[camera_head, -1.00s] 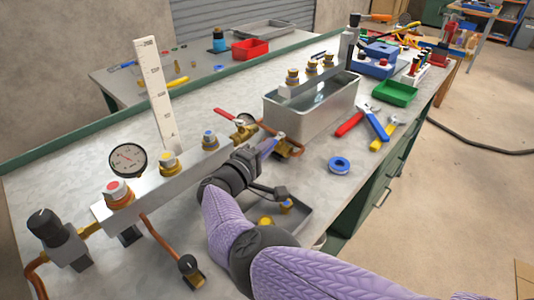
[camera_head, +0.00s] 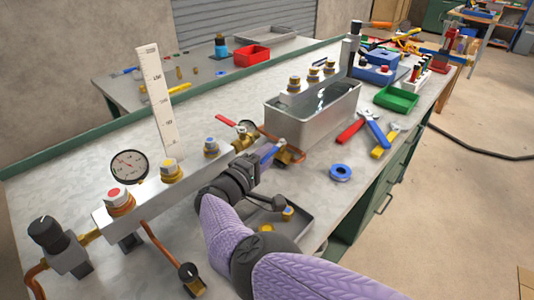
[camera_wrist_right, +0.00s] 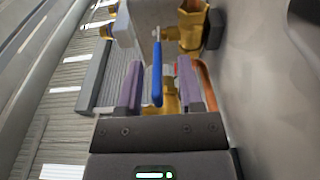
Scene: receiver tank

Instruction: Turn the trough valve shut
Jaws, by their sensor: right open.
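A brass valve with a blue lever (camera_head: 270,153) sits beside the near left corner of the metal trough (camera_head: 318,120). In the right wrist view the blue lever (camera_wrist_right: 157,75) stands between my right gripper's two purple finger pads (camera_wrist_right: 158,85). The pads are apart, with gaps on both sides of the lever. In the head view my right gripper (camera_head: 262,162) reaches the valve from the front and hides part of it. A second brass valve with a red lever (camera_head: 226,121) stands just left of the trough. My left gripper is not in view.
A grey manifold bar (camera_head: 190,185) with capped fittings and a pressure gauge (camera_head: 129,166) runs along the left. A shallow tray (camera_head: 300,228) lies under my right arm. Blue tape (camera_head: 341,172), red-blue pliers (camera_head: 372,128) and a green bin (camera_head: 397,98) are right of the trough.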

